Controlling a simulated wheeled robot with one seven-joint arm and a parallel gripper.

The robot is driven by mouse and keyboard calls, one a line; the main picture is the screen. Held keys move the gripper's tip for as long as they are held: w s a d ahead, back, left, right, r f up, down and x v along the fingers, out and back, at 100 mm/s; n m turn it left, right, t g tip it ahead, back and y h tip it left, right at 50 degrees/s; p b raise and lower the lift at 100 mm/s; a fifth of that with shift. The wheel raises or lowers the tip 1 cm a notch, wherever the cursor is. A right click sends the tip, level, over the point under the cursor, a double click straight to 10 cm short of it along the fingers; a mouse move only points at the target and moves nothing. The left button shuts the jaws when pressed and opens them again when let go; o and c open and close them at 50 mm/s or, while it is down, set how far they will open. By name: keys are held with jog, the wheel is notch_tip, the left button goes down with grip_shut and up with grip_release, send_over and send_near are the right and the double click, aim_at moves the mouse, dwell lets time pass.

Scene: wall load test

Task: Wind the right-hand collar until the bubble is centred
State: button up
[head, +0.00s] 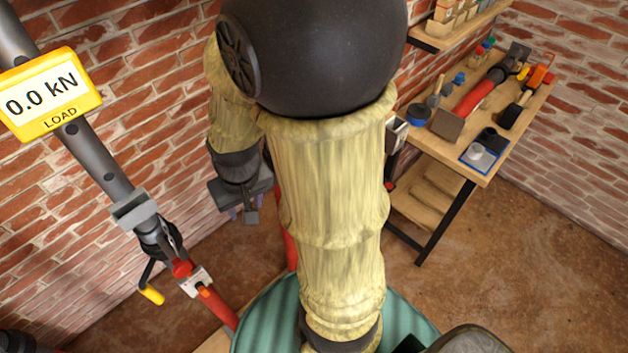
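My gripper (246,210) hangs left of the centre, pointing down. Its two purple-tipped fingers look apart, with a dark part of the gripper between them and nothing visibly held. A dark grey tube (97,160) slants down at the left, carrying a yellow load display (48,95) reading 0.0 kN. Lower down are a dark joint with a yellow-ended crank handle (151,294) and a red post (217,307). Another red post (290,240) shows in part behind my arm, to the right of my gripper and apart from it. I cannot make out the right-hand collar or the bubble.
A wooden bench (468,165) with tools, small pots and a blue tape roll (419,114) stands at the right. A wooden shelf (460,30) is above it. Brick walls (150,90) stand behind. The brown floor (530,270) at lower right is clear. My arm covers the middle.

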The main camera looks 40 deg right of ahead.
jog(key=d+f+m+y+b, duration=0.5)
jog(key=d+f+m+y, duration=0.5)
jog(key=d+f+m, duration=0.5)
jog(key=s+d+f+m+t+b, duration=0.1)
jog(key=s+d+m+t, duration=0.3)
jog(key=d, duration=0.5)
jog(key=s+d+f+m+t+b, duration=0.1)
jog(key=s+d+m+t, duration=0.3)
jog(key=d+m+t, duration=0.4)
jog(key=shift+d+f+m+t, duration=0.3)
jog(key=shift+d+f+t, duration=0.35)
jog(key=shift+d, duration=0.35)
jog(key=shift+s, duration=0.1)
jog(key=p+x, duration=0.4)
jog(key=x, duration=1.2)
jog(key=shift+w+a+f+p, duration=0.1)
jog(key=shift+w+a+p, duration=0.1)
jog(key=shift+p, duration=0.1)
jog(key=shift+w+a+f, duration=0.15)
jog(key=shift+w+a, duration=0.05)
jog(key=shift+w, duration=0.2)
